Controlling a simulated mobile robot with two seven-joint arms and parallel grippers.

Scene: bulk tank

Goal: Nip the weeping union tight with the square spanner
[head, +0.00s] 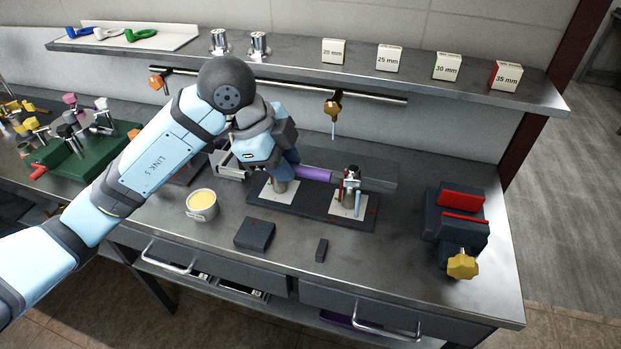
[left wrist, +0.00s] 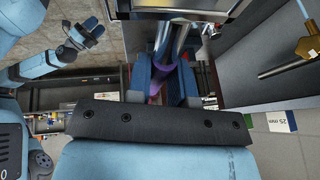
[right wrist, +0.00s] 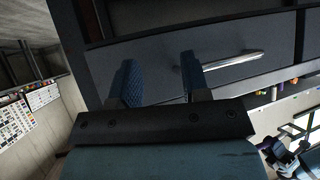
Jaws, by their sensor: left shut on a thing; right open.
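My left gripper (head: 286,170) is low over the left part of a dark base plate (head: 310,213) and is shut on a purple-handled spanner (head: 314,174). The handle reaches right, towards the right metal fitting (head: 350,184), which stands upright on a white pad. The left fitting (head: 280,187) is partly hidden by my gripper. In the left wrist view the purple (left wrist: 155,96) shows between the blue fingers, close by shiny cylinders. I cannot tell which union weeps or whether the spanner's jaw sits on one. My right gripper (right wrist: 160,80) is open and empty, facing a drawer front.
A tin of yellow stuff (head: 202,205), a dark block (head: 255,234) and a small dark block (head: 321,250) lie in front. A vise (head: 456,220) stands at right. The shelf (head: 300,65) holds marked boxes. A drawer handle (right wrist: 232,62) is near my right gripper.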

